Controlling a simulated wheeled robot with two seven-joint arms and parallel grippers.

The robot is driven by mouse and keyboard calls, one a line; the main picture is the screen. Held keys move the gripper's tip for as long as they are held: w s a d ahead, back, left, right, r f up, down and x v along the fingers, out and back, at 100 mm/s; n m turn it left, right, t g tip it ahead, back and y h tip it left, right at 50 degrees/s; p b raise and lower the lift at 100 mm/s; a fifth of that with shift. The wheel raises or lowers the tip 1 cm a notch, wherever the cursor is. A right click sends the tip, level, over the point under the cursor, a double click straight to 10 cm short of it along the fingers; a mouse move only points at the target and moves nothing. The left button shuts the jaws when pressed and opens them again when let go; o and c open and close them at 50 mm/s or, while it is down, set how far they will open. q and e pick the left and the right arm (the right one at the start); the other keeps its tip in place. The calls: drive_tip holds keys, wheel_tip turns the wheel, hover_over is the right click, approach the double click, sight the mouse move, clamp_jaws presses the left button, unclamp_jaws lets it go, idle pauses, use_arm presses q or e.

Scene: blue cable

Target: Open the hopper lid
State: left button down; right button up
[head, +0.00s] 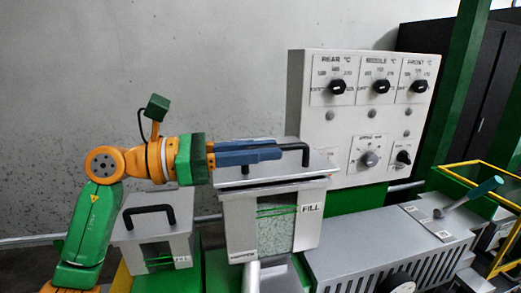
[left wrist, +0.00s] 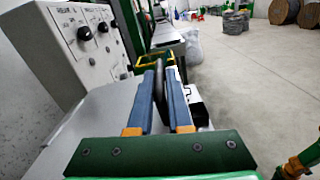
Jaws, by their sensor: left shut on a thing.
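The hopper (head: 238,222) is a pale box marked FILL with a window of light granules. Its flat grey lid (head: 318,169) lies across the top; a thin dark line runs beneath it, and I cannot tell whether it is slightly raised. The black lid handle (head: 303,149) stands on the lid. My left gripper (head: 280,150) reaches in level from the left, its blue fingers shut on the handle. In the left wrist view the handle (left wrist: 158,84) stands between the two fingers. My right gripper is not in view.
A smaller box with a black handle (head: 150,209) stands to the left. A control panel with knobs (head: 360,120) rises behind the hopper. A grey machine cover (head: 375,245) and a teal-handled lever (head: 470,195) lie to the right, beside a yellow-railed frame (head: 490,165).

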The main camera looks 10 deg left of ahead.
use_arm(q)
drive_tip(key=w+a+r+n+p, duration=0.2)
drive_tip(key=w+r+n+p, duration=0.1)
drive_tip(key=r+p, duration=0.5)
drive_tip(key=shift+w+r+p, duration=0.25)
drive_tip(key=shift+w+p, duration=0.55)
drive_tip(key=shift+p, duration=0.35)
drive_tip(key=c, duration=0.9)
unclamp_jaws()
drive_tip(key=shift+c, duration=0.2)
drive_tip(key=shift+o, duration=0.3)
drive_tip(key=shift+w+f+n, duration=0.15)
drive_tip(key=shift+w+n, duration=0.1)
drive_tip(key=shift+n, duration=0.05)
drive_tip(key=b+v, duration=0.3)
drive_tip(key=v, duration=0.4)
